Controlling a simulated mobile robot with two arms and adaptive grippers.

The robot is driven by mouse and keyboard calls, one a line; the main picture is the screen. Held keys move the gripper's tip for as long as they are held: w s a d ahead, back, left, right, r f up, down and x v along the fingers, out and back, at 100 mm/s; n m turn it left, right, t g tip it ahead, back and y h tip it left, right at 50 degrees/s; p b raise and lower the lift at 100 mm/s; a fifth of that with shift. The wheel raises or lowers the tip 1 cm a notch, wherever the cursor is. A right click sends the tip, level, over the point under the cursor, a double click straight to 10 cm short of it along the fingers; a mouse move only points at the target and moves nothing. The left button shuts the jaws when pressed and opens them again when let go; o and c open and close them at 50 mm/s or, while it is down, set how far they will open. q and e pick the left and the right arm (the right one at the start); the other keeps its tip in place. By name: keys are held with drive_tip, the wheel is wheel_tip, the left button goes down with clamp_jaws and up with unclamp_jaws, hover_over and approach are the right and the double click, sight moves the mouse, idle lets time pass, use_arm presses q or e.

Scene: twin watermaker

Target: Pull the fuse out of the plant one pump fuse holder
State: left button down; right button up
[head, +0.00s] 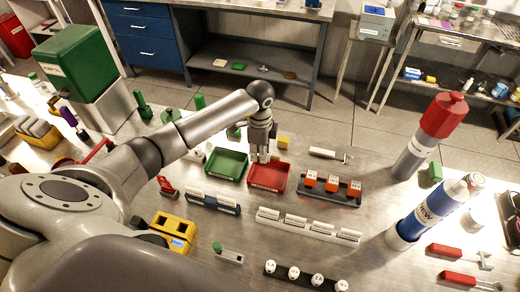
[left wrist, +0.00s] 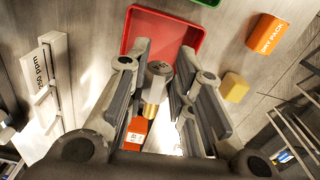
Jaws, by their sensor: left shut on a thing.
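My left gripper (head: 262,154) is shut over the back part of the red tray (head: 268,178). In the left wrist view its fingers (left wrist: 158,88) are closed around a small cylinder with a grey end and a brass part, which looks like the fuse (left wrist: 159,72). An orange-red labelled block (left wrist: 137,131) shows below it, partly hidden by the gripper. The black rack (head: 345,200) with orange blocks (head: 332,182) stands right of the tray. I cannot tell which piece is the plant one pump fuse holder. My right gripper is not in view.
A green tray (head: 226,162) stands left of the red one, a yellow block (head: 284,142) behind. A white rack (head: 308,228) and a blue rack (head: 212,202) lie in front. Tall cylinders (head: 428,212) stand at right. Bare table lies around the white-handled tool (head: 325,152).

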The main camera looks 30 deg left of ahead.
use_arm(q)
wheel_tip(320, 180, down, 5)
drive_tip(key=b, duration=0.3)
drive_tip(key=shift+r, duration=0.15)
wheel_tip(320, 180, down, 3)
drive_tip(key=b, duration=0.2)
drive_tip(key=shift+r+b, duration=0.1)
drive_tip(key=shift+b, duration=0.25)
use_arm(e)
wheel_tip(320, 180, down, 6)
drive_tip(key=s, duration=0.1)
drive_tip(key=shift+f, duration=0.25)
use_arm(q)
drive_tip(key=shift+f, duration=0.35)
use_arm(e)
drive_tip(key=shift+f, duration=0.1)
use_arm(q)
drive_tip(key=shift+f+b, duration=0.35)
drive_tip(key=shift+b, duration=0.05)
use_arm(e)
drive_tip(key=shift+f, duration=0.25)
use_arm(q)
drive_tip(key=c, duration=1.2)
unclamp_jaws()
